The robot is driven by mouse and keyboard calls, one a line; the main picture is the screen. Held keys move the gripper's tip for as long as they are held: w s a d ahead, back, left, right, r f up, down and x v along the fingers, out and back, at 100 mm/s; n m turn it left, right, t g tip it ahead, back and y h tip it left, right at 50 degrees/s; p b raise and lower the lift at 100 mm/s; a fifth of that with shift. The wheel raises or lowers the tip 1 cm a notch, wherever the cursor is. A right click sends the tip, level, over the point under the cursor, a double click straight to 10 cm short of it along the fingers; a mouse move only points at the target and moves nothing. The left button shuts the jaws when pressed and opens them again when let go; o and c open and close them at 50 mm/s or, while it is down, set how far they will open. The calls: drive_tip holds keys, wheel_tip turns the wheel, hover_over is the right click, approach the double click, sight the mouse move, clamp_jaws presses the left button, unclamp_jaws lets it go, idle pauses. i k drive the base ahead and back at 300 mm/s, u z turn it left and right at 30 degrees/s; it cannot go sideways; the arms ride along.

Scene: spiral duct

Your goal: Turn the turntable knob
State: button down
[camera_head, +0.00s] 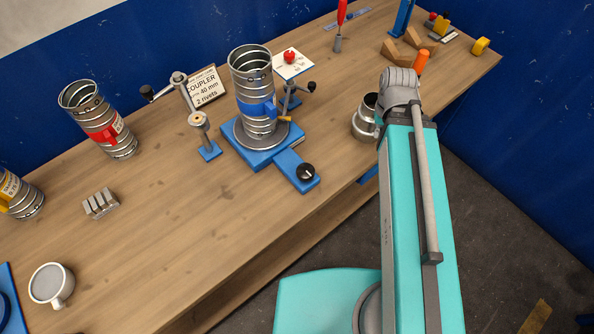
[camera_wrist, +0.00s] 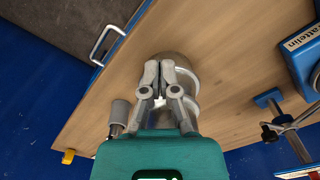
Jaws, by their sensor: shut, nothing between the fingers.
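The turntable is a blue base (camera_head: 262,150) with a round grey plate, standing on the bench in the head view. Its black knob (camera_head: 306,172) with a white mark sits on the blue arm reaching toward the front edge. A silver spiral duct (camera_head: 251,75) with a blue band stands upright on the plate. My gripper (camera_wrist: 161,63) is shut and empty in the wrist view, above a shiny metal piece (camera_wrist: 187,78). In the head view my arm hides the fingers; they are to the right of the knob, apart from it. The knob does not show clearly in the wrist view.
A silver fitting (camera_head: 365,122) stands right of the turntable, beside my arm. A post with a blue foot (camera_head: 208,150) and a clamp stand (camera_head: 291,97) flank the duct. A red-banded duct (camera_head: 104,130) stands left.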

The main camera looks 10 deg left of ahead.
sight(306, 172)
drive_tip(key=u, duration=0.8)
drive_tip(key=k, duration=1.35)
drive_tip(key=z, duration=0.4)
drive_tip(key=i, duration=0.65)
drive_tip(key=z, duration=0.05)
